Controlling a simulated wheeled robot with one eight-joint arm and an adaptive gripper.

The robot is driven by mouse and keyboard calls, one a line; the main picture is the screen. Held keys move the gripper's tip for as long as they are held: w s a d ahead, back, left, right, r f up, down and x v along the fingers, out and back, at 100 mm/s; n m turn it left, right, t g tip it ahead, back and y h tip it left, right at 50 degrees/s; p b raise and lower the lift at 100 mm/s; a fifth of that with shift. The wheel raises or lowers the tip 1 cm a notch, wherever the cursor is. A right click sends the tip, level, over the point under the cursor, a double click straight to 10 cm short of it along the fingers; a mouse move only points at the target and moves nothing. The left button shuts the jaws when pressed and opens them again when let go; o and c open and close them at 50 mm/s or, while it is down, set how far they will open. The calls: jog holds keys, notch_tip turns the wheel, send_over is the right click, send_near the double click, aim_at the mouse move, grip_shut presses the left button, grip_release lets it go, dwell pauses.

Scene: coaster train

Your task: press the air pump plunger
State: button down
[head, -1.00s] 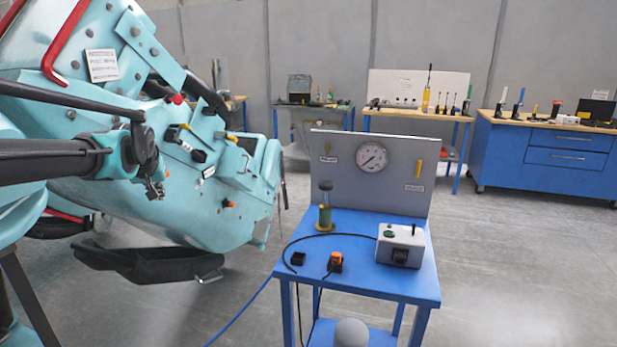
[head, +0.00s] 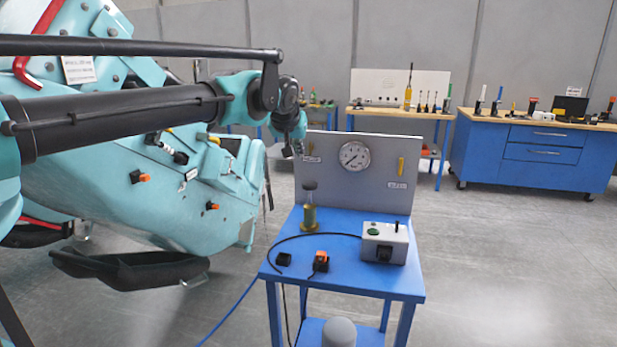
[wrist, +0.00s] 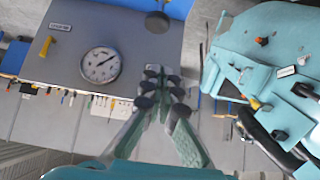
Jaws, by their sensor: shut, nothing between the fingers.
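The air pump (head: 309,218) stands upright on the blue cart, at the left in front of the grey gauge panel. It has a brass-green body, and its plunger (head: 310,186) is a round dark knob standing above the body. In the wrist view the dark round plunger knob (wrist: 157,22) shows near the top edge, beyond the fingertips. My gripper (head: 299,152) is above and slightly left of the knob, apart from it, in front of the panel's upper left edge. In the wrist view my gripper (wrist: 162,76) is shut with nothing held.
The grey panel (head: 375,185) with a round gauge (head: 354,156) stands upright behind the pump. On the blue cart (head: 345,280) are a white control box (head: 385,243), an orange-topped switch (head: 321,261) and a cable. A teal coaster car (head: 120,215) stands left.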

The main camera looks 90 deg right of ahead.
jog(key=shift+s+a+r, duration=0.15)
jog(key=shift+s+r, duration=0.05)
jog(key=shift+s, duration=0.5)
jog(key=shift+f, duration=0.1)
send_over(311, 181)
jog(key=a, duration=0.3)
jog(key=f, duration=0.4)
jog(key=w+f, duration=0.1)
jog(key=f, duration=0.1)
jog(key=shift+d+f, duration=0.15)
jog(key=shift+f, duration=0.25)
notch_tip(311, 181, down, 3)
jog(key=shift+f, duration=0.6)
jog(key=shift+f, duration=2.8)
